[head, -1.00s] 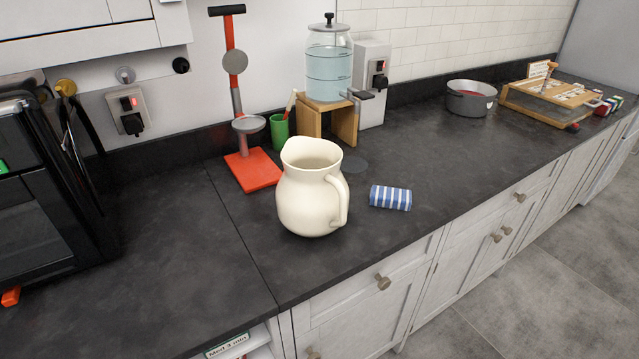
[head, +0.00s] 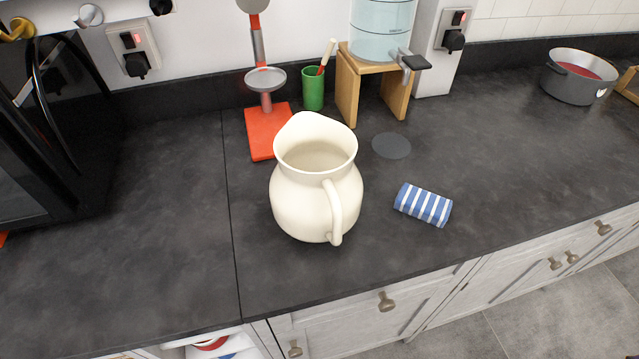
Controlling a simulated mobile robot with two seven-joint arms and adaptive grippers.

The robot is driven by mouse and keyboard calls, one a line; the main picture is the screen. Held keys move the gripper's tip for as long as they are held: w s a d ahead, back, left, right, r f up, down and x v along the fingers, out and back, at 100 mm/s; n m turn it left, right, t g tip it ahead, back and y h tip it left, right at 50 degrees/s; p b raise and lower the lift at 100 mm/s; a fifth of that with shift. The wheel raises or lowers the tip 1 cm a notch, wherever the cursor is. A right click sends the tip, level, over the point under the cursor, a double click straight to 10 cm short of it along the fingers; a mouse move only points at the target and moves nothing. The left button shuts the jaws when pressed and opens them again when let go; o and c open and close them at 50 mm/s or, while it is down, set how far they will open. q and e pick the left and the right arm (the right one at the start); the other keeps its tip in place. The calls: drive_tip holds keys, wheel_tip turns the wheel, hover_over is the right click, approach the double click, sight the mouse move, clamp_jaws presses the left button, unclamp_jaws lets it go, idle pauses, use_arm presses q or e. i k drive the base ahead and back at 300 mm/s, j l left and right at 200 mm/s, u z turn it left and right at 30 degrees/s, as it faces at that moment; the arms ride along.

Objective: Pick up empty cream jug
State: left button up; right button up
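A cream jug (head: 302,200) stands upright on the dark worktop in the middle of the head view. Its wide mouth faces up toward me and the inside that shows looks empty. Its handle (head: 334,212) points toward the front, slightly to the right. Neither of my grippers shows in this view.
A folded blue-and-white striped cloth (head: 423,205) lies right of the jug. Behind are a red-based stand (head: 266,131), a green cup (head: 313,90) and a water dispenser on a wooden stand (head: 347,88). A dark oven (head: 60,140) stands left. The worktop (head: 160,250) front left is clear.

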sight(317, 186)
drive_tip(key=k+l+u, duration=0.2)
drive_tip(key=l, duration=0.25)
drive_tip(key=l+u, duration=0.2)
drive_tip(key=l, duration=0.25)
drive_tip(key=k+l+u, duration=0.15)
drive_tip(key=l, duration=0.3)
